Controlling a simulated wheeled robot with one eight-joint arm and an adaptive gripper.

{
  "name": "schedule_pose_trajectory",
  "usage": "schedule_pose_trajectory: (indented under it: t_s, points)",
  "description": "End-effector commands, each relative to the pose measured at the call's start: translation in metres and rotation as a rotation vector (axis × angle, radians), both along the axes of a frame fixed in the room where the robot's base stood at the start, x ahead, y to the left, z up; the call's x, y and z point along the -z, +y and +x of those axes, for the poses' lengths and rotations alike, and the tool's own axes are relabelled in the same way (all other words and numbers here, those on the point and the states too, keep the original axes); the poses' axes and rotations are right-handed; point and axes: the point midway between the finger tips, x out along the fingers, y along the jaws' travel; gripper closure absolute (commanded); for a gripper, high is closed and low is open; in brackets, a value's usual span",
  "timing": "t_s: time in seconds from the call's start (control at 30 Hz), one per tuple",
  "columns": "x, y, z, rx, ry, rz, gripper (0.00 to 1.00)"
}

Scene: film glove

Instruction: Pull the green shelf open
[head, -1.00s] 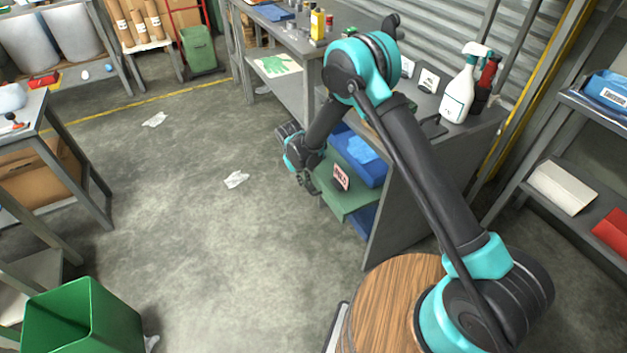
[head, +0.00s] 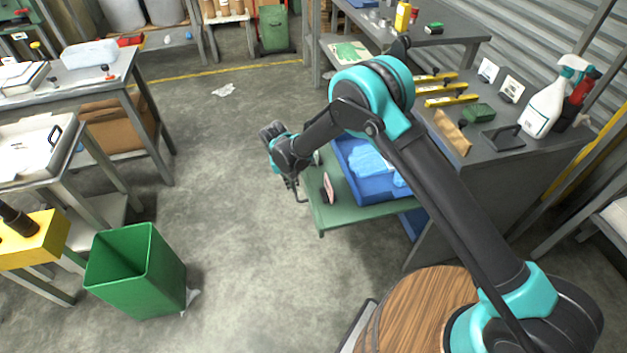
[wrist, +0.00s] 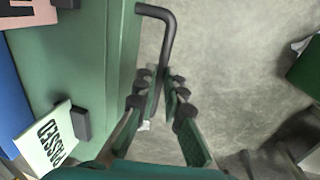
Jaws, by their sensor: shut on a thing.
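The green shelf (head: 336,211) sticks out from the grey workbench (head: 462,185), level and low above the floor. A blue bin (head: 379,202) and an upright pink sign (head: 328,187) are on it. In the wrist view the shelf (wrist: 75,50) lies on the left, with a dark bent bar handle (wrist: 163,30) on its front edge. My gripper (wrist: 160,84) is shut on this handle, its fingers on both sides of the bar. In the head view my gripper (head: 294,189) is at the shelf's outer left edge, partly hidden by its own links.
A green waste bin (head: 135,268) stands on the floor to the left. Bare concrete floor lies between it and the shelf. Yellow-handled tools (head: 447,89) and a spray bottle (head: 548,108) are on the workbench.

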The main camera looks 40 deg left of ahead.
Motion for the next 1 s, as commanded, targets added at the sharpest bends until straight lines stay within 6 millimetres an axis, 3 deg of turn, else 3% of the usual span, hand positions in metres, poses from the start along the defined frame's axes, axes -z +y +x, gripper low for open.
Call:
schedule_pose_trajectory:
  t_s: [0.2, 0.5, 1.0]
  points:
    - [0.000, 0.036, -0.042, -0.003, 0.000, 0.001, 1.00]
    - [0.000, 0.064, -0.076, -0.002, 0.000, 0.000, 1.00]
    - [0.000, 0.072, -0.084, 0.000, 0.000, 0.000, 1.00]
